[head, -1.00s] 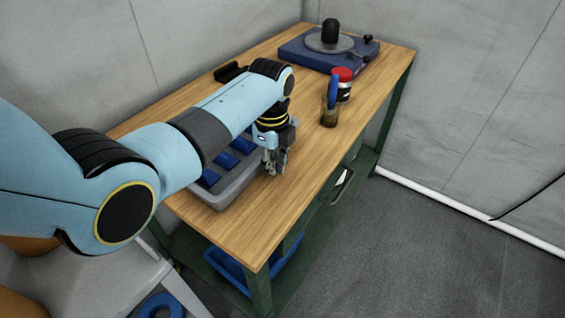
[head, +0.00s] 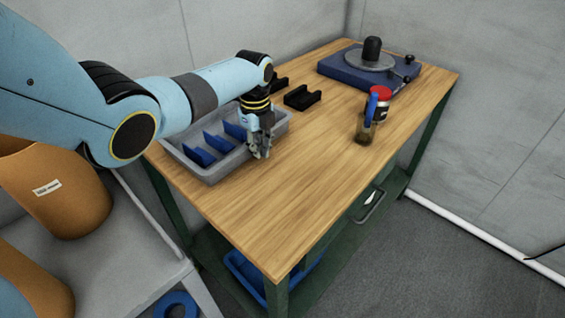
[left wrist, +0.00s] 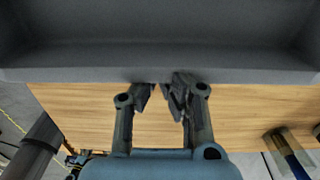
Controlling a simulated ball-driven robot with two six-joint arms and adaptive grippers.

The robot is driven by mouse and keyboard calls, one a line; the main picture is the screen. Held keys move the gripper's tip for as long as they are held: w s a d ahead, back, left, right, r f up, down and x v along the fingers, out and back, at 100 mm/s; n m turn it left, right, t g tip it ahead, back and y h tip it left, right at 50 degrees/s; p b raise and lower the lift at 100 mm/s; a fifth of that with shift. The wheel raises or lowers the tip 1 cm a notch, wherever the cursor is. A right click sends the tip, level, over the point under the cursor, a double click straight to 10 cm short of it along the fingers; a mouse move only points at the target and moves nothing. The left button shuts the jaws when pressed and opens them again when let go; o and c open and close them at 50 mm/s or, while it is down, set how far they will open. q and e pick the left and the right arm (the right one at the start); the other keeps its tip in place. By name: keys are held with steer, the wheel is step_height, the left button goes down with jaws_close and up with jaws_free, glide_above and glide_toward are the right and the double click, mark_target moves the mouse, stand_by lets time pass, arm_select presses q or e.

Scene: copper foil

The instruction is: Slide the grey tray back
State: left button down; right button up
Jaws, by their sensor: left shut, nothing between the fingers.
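The grey tray (head: 232,168), with blue dividers inside, lies flat on the left part of the wooden table, towards the back wall. My left gripper (head: 261,153) points down at the tray's front long side and is shut and empty. In the left wrist view, the tray's wall (left wrist: 160,62) fills the top, and the fingertips (left wrist: 160,88) are right at its lower edge. They look against the wall, but I cannot be sure of contact. The tray's back side is partly hidden by my left arm. My right gripper is not in view.
Black holders (head: 302,97) stand behind the tray's right end. A brown glass with a blue-handled tool (head: 366,128) and a red-lidded jar (head: 382,104) stand to the right. A blue turntable device (head: 362,68) sits at the far end. The table's front (head: 285,215) is clear.

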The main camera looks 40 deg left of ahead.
arm_select(q)
steer(key=a, duration=0.3)
steer(key=shift+w+a+b, duration=0.1)
steer(key=shift+a+b, duration=0.05)
steer(key=shift+b, duration=0.15)
